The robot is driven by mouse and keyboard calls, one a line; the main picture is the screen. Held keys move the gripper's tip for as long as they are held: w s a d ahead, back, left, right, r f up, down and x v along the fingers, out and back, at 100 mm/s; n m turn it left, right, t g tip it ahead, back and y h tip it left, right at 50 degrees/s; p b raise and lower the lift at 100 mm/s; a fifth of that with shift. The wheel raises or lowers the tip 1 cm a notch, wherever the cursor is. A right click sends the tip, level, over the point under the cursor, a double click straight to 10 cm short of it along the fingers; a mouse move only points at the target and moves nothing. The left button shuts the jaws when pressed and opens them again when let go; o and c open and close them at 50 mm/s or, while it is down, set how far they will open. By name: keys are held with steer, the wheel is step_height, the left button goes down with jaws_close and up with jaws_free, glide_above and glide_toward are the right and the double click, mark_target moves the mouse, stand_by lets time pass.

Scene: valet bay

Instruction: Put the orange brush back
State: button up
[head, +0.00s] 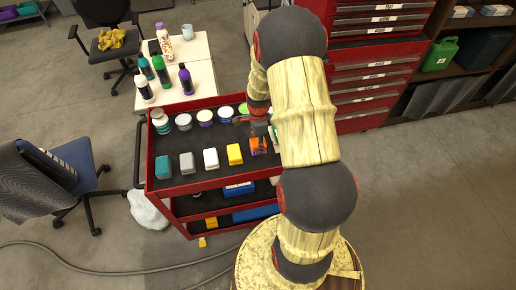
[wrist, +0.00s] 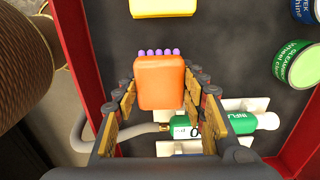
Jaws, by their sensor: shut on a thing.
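The orange brush (head: 258,147) is between the fingers of my gripper (head: 256,124) at the right part of the red cart's top tray (head: 190,185). In the wrist view the orange brush (wrist: 160,82) sits between the two fingers of my gripper (wrist: 165,92), with purple bristle tips showing at its far edge. My gripper is shut on it. I cannot tell whether the brush touches the tray mat. A yellow brush (head: 235,154), a white brush (head: 210,158), a grey brush (head: 187,163) and a teal brush (head: 164,167) stand in a row to its left.
A green inflator (wrist: 205,124) with a grey hose lies close beside my gripper. Several round tins, including a green-lidded one (wrist: 300,66), line the tray's far side. A white table (head: 190,75) with bottles stands behind. A red drawer cabinet (head: 370,75) is at the right.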

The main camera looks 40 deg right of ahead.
steer(key=shift+w+d+f, duration=0.15)
steer(key=shift+w+f, duration=0.1)
steer(key=shift+f, duration=0.15)
step_height(320, 180, down, 3)
steer(key=shift+w+f+b, duration=0.1)
steer(key=shift+b, duration=0.4)
steer(key=shift+c, duration=0.4)
steer(key=o, duration=1.1)
steer(key=shift+c, duration=0.2)
